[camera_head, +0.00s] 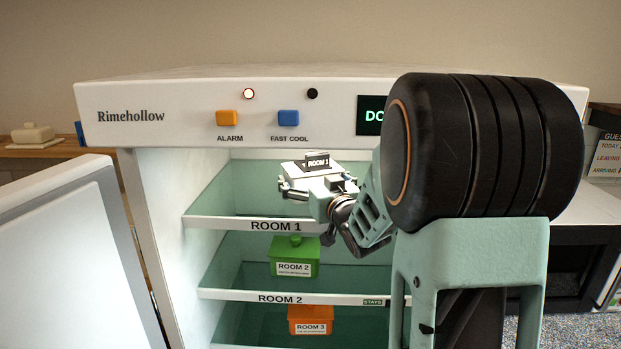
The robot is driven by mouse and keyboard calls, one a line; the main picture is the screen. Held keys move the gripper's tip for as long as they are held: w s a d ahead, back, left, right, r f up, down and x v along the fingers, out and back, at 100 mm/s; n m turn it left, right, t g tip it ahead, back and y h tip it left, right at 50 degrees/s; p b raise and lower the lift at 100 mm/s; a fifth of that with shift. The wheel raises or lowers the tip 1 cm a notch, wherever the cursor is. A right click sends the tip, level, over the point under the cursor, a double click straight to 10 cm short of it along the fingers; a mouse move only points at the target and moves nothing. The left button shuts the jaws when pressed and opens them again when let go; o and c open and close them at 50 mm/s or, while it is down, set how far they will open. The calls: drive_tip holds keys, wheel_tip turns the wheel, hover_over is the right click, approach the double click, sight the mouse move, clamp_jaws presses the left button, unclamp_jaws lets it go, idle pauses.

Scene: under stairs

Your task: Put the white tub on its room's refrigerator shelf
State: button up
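The white tub (294,169) is inside the open refrigerator, above the top shelf (231,222) labelled ROOM 1. A dark tag reading ROOM 1 shows on the tub. My gripper (311,187) reaches in from the right, with its fingers on either side of the tub, and appears shut on it. The gripper hides the tub's lower part, so I cannot tell whether it touches the shelf.
A green tub (294,259) labelled ROOM 2 stands on the shelf below, and an orange tub (311,321) labelled ROOM 3 sits lower. The open door (75,265) is at left. The orange ALARM button (227,118) and blue FAST COOL button (289,118) are above the opening.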

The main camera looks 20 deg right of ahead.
drive_tip(key=shift+s, duration=0.1)
drive_tip(key=s, duration=1.1)
drive_tip(key=shift+s+r+b, duration=0.1)
drive_tip(key=shift+s+b, duration=0.25)
drive_tip(key=shift+s, duration=0.05)
